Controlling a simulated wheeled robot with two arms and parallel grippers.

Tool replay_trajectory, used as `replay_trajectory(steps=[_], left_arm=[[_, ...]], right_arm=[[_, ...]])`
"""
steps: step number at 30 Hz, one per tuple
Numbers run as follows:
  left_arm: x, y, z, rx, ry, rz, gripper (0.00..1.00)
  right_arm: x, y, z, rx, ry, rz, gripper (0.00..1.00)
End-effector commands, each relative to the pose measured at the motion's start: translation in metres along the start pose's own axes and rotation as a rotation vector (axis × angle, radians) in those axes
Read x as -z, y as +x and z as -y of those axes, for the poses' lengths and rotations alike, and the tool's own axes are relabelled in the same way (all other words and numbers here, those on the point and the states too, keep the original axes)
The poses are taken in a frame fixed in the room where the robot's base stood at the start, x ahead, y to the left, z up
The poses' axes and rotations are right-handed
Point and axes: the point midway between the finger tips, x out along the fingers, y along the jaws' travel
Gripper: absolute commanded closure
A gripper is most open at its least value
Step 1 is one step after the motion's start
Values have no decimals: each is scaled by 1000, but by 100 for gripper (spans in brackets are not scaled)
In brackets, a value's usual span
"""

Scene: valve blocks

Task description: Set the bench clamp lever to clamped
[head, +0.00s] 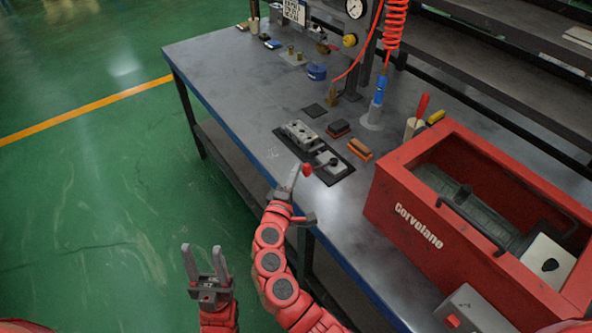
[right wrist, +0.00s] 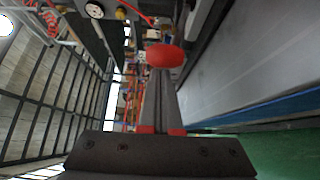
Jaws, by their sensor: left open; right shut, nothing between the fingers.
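The bench clamp (head: 328,164) is a grey metal block on a dark plate near the bench's front edge. Its lever ends in a red knob (head: 306,170) that points toward the front edge in the head view. My right gripper (head: 294,173) is shut and empty, its fingertips right beside the knob. In the right wrist view the red knob (right wrist: 165,55) shows just past the fingertips (right wrist: 160,75); I cannot tell whether they touch. My left gripper (head: 203,254) is open and empty, away from the bench over the green floor.
A red toolbox (head: 398,211) stands on the bench to the right of the clamp. Brushes or blocks (head: 360,149) lie close behind the clamp.

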Motion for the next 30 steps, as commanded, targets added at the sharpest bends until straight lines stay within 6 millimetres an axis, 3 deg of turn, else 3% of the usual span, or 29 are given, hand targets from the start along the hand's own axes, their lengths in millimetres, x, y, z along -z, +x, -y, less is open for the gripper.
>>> replay_trajectory(steps=[23,30], left_arm=[[2,13,1,0,0,0,50],[4,24,1,0,0,0,50]], right_arm=[[-15,-11,0,2,-2,-131,100],[-29,-18,-1,1,-6,-232,100]])
